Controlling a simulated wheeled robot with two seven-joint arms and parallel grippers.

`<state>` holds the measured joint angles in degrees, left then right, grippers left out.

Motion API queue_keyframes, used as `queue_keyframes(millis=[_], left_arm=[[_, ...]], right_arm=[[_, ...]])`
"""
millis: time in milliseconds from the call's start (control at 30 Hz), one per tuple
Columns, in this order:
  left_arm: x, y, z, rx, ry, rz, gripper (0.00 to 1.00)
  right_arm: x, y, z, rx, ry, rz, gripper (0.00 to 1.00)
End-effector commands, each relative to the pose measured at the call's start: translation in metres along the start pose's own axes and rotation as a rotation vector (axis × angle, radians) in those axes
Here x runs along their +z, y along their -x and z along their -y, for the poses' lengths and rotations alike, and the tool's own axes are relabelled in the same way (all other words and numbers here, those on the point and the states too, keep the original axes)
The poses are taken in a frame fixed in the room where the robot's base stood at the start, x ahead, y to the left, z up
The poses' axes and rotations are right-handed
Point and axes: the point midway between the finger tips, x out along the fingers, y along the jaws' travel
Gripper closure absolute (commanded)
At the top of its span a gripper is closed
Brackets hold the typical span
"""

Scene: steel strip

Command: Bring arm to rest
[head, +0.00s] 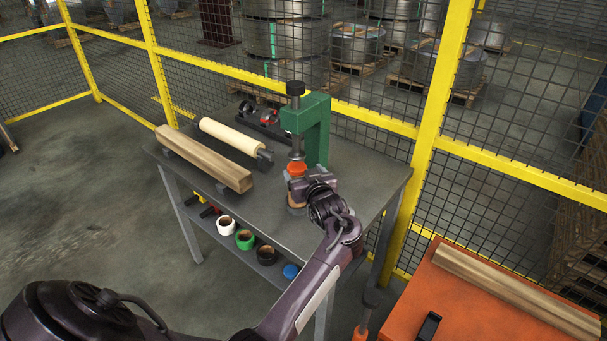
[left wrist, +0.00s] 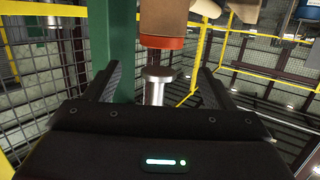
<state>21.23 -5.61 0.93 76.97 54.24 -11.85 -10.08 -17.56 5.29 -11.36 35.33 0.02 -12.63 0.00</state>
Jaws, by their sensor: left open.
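My left arm reaches in from the bottom of the head view to a green press (head: 318,128) on a grey steel table (head: 228,240). My left gripper (head: 300,187) is at the press, in front of an orange-ringed brown piece (head: 297,169). The left wrist view appears upside down. There the gripper (left wrist: 160,72) is open. The metal foot of the press screw (left wrist: 157,78) shows between its fingers, and the piece's orange rim (left wrist: 163,42) shows past the fingertips, with a gap between foot and rim. No finger is seen gripping anything. My right gripper is not in view.
A wooden beam (head: 205,158) and a pale roller (head: 230,136) lie on the table's left. Tape rolls (head: 245,239) sit on its lower shelf. A yellow mesh fence (head: 380,118) stands close behind. An orange cart (head: 455,300) with a plank is at the lower right.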

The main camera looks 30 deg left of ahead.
Motion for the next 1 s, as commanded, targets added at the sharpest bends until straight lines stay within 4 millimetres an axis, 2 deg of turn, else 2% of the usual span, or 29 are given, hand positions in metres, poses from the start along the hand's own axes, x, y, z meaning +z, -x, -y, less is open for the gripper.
queue_keyframes(millis=[167, 433, 633, 733, 867, 967, 1000], left_arm=[[0.0, -0.001, 0.0, -0.001, 0.0, 0.0, 0.23], [0.0, -0.001, 0.0, -0.001, 0.0, 0.0, 0.23], [0.002, 0.0, 0.001, 0.005, -0.001, 0.005, 0.23], [0.014, 0.006, 0.001, 0.054, -0.006, 0.047, 0.23], [0.047, 0.035, 0.001, 0.223, -0.042, 0.192, 0.23], [0.079, 0.086, 0.005, 0.4, -0.126, 0.357, 0.23], [0.091, 0.111, 0.009, 0.467, -0.174, 0.426, 0.23]], right_arm=[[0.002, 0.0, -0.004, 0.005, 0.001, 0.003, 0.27], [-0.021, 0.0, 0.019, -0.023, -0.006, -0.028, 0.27], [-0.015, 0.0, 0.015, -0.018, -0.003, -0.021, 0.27], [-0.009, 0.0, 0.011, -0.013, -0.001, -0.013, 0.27], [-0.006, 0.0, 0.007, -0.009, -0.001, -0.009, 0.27], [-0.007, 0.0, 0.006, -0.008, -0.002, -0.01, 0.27], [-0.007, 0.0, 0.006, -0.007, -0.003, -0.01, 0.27]])
